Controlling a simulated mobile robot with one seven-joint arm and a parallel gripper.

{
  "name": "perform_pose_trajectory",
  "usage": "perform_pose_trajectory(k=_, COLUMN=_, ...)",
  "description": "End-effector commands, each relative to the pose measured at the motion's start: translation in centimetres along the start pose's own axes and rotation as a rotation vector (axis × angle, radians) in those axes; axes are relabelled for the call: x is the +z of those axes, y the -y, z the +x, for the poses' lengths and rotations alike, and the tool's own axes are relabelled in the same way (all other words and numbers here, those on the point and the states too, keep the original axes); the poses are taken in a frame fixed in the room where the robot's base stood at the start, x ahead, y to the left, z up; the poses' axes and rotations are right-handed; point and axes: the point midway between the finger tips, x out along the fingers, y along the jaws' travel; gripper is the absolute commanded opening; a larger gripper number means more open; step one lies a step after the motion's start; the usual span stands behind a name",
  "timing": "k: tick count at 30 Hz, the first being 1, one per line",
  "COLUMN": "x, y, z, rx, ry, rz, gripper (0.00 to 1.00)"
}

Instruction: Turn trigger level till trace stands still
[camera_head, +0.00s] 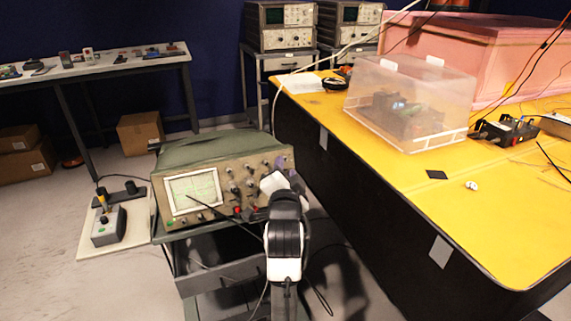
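An oscilloscope (215,172) with a green top cover and a tan front panel stands on a dark cart, left of the yellow table. Its pale screen (193,191) faces me; the trace is too faint and small to tell whether it moves. Several knobs sit right of the screen. My white and black arm rises in front of the right part of the panel. My gripper (274,184) is at the upper right of the panel, by the knobs. The arm hides part of the panel, and the trigger level knob cannot be picked out. The fingers are too small to read.
The yellow table (450,200) stands close on the right, with a clear plastic box (411,100) and a pink foam block (480,50). A small grey control box (108,228) lies on a board at left. Thin cables hang around the cart (220,278).

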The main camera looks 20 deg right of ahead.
Motion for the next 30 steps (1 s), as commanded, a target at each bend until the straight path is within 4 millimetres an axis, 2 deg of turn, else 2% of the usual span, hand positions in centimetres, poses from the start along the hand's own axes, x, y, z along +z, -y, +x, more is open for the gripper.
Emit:
perform_pose_trajectory(k=3, x=-0.1, y=0.1, z=1.7, rx=0.000, ry=0.000, rz=-0.001, gripper=0.34)
perform_pose_trajectory(k=6, x=0.0, y=0.0, z=2.5, rx=0.001, ry=0.000, rz=-0.001, gripper=0.34)
perform_pose_trajectory(k=17, x=0.0, y=0.0, z=3.1, rx=0.000, ry=0.000, rz=-0.001, gripper=0.34)
perform_pose_trajectory(k=25, x=0.0, y=0.0, z=3.0, rx=0.000, ry=0.000, rz=-0.001, gripper=0.00)
perform_pose_trajectory(k=30, x=0.0, y=-0.1, z=3.0, rx=-0.001, ry=0.000, rz=-0.002, gripper=0.00)
